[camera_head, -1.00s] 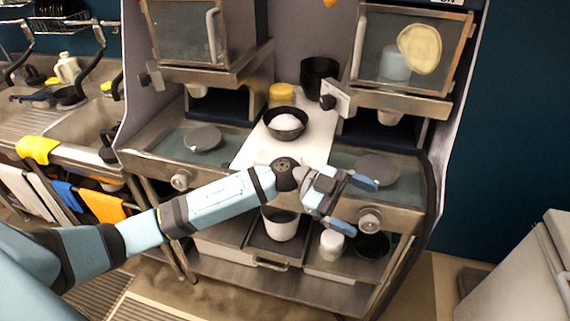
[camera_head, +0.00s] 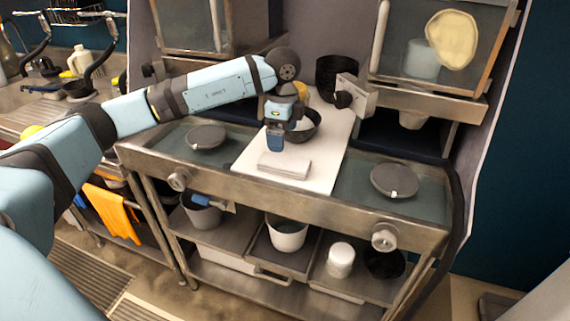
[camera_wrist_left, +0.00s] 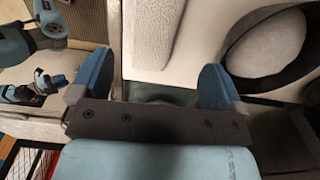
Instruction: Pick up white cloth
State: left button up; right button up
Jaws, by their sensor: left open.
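The white cloth (camera_head: 284,165) lies folded flat near the front of a white board (camera_head: 322,176) on the counter. My left gripper (camera_head: 275,137) is above and just behind the cloth, in front of the dark bowl (camera_head: 305,136). In the left wrist view the gripper (camera_wrist_left: 157,80) has its two blue fingers wide apart with nothing between them. The textured cloth (camera_wrist_left: 151,28) shows beyond and between the fingertips, apart from them. Blue and black parts at the wrist view's left edge look like my other arm; its jaw state is unclear.
The dark bowl holds a white round thing, also in the wrist view (camera_wrist_left: 267,42), close to one finger. Round grey lids (camera_head: 207,137) (camera_head: 395,180) lie either side. A white bucket (camera_head: 287,234) is on the shelf below.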

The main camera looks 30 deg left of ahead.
aim_at(285, 160)
pick_arm(q)
notch_tip(285, 160, down, 3)
jog(key=shift+f, duration=0.1)
jog(key=shift+s+d+f+p, duration=0.1)
jog(key=shift+d+f+p, duration=0.05)
jog(key=shift+f, duration=0.75)
jog(key=shift+s+d+f+p, duration=0.1)
jog(key=shift+f+p, duration=0.1)
jog(key=shift+f, duration=0.65)
jog(key=shift+d+f+p, duration=0.15)
jog(key=shift+f, duration=0.75)
jog(key=c, duration=1)
jog(key=shift+r, duration=0.15)
notch_tip(285, 160, up, 20)
jog(key=b, duration=0.1)
